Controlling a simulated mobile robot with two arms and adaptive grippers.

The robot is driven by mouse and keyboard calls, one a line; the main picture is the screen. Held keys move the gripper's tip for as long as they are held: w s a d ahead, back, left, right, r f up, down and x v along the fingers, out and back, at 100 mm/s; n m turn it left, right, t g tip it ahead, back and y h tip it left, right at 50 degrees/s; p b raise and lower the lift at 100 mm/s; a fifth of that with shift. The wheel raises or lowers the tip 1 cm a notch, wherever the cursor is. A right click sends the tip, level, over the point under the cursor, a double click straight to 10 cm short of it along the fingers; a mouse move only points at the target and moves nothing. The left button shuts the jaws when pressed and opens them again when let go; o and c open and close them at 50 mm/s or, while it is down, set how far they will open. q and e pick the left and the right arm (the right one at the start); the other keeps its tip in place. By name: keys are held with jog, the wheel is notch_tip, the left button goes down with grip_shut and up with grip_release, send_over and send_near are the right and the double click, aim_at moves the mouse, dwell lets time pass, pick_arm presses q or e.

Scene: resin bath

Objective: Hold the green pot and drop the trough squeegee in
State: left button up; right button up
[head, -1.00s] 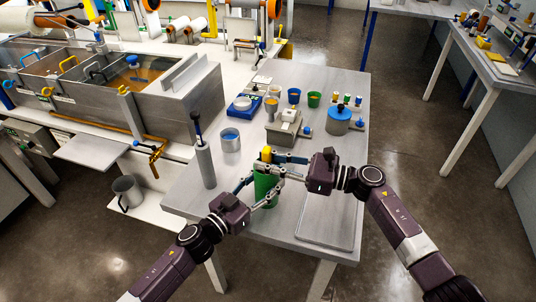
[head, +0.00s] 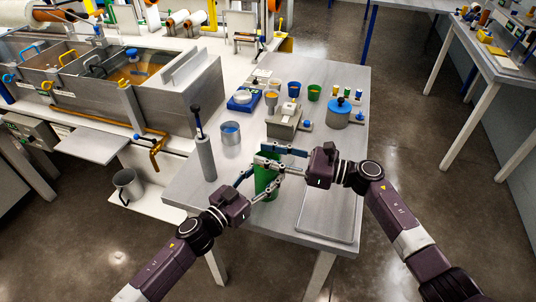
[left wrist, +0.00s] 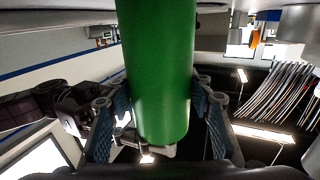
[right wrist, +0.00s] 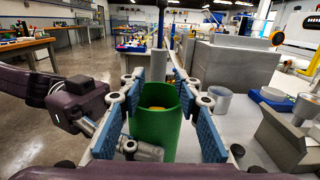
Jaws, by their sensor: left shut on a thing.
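The green pot (head: 265,182) is upright at the near part of the grey table. My left gripper (head: 260,180) is shut on its side; the left wrist view shows the green wall (left wrist: 160,75) between the two fingers. My right gripper (head: 268,154) is over the pot's mouth with its fingers spread and nothing between them. In the right wrist view the pot's rim (right wrist: 157,92) lies below the open fingers. A yellow-orange piece shows inside the pot (right wrist: 155,108), likely the trough squeegee; most of it is hidden by the wall.
A grey cylinder with a dark-handled tool (head: 205,155) and a metal cup (head: 230,138) stand left of the pot. A flat tray (head: 325,222) lies at the right front. The steel bath (head: 165,105) is left.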

pick_arm(q)
jog(key=shift+d+r, duration=0.15)
jog(key=shift+r, duration=0.05)
pick_arm(e)
jog(key=shift+s+f, duration=0.15)
jog(key=shift+f, duration=0.4)
jog(key=shift+s+f, duration=0.15)
jog(key=shift+f, duration=0.35)
pick_arm(q)
jog(key=shift+w+f, duration=0.25)
jog(key=shift+f, duration=0.05)
jog(key=shift+s+a, duration=0.15)
jog(key=shift+a, duration=0.05)
jog(key=shift+f, duration=0.1)
pick_arm(e)
jog(key=r+v, duration=0.2)
jog(key=v, duration=1)
jog(key=shift+w, duration=0.2)
pick_arm(q)
jog(key=shift+s+f, duration=0.1)
pick_arm(e)
jog(key=shift+r, duration=0.15)
pick_arm(q)
jog(key=o, duration=1)
jog(key=shift+d, duration=0.1)
pick_arm(e)
jog(key=shift+w, duration=0.1)
pick_arm(q)
jog(key=shift+r, duration=0.2)
